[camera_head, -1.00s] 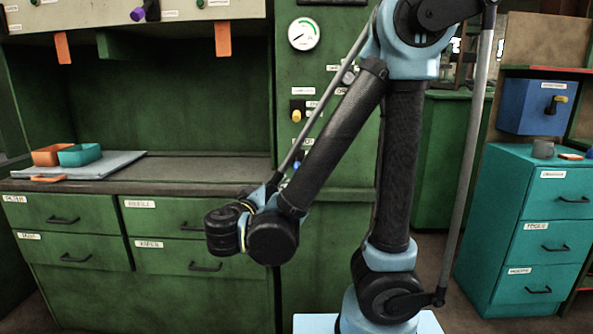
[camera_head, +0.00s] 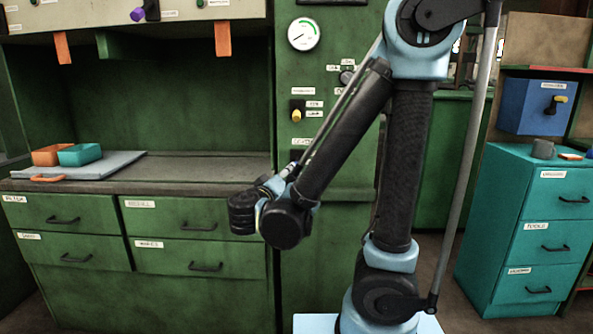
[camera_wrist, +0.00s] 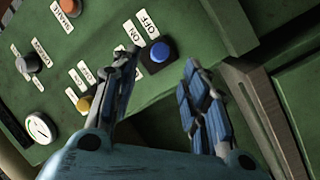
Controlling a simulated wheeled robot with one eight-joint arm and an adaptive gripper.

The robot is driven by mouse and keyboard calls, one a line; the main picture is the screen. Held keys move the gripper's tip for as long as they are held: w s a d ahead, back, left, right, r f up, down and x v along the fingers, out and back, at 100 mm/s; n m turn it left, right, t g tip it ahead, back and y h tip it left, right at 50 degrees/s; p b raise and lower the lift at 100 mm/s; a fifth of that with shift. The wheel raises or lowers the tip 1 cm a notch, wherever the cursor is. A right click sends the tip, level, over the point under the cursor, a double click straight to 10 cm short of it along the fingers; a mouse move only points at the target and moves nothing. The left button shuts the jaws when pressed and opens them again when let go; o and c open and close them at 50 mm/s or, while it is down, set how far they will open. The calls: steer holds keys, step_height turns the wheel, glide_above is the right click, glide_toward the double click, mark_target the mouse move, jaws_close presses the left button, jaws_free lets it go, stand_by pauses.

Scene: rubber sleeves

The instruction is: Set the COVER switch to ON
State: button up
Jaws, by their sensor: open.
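A blue round knob on a dark square base (camera_wrist: 160,52) is on the green panel in the wrist view. My gripper (camera_wrist: 160,64) is open and empty, with one finger to each side of the knob's position in the picture. Contact with the knob cannot be seen.
The wrist view also shows an orange button (camera_wrist: 69,8). The workbench (camera_head: 220,172) holds trays at its left; its right part is clear.

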mark_target(297, 164)
steer(key=shift+x, duration=4.5)
jaws_close()
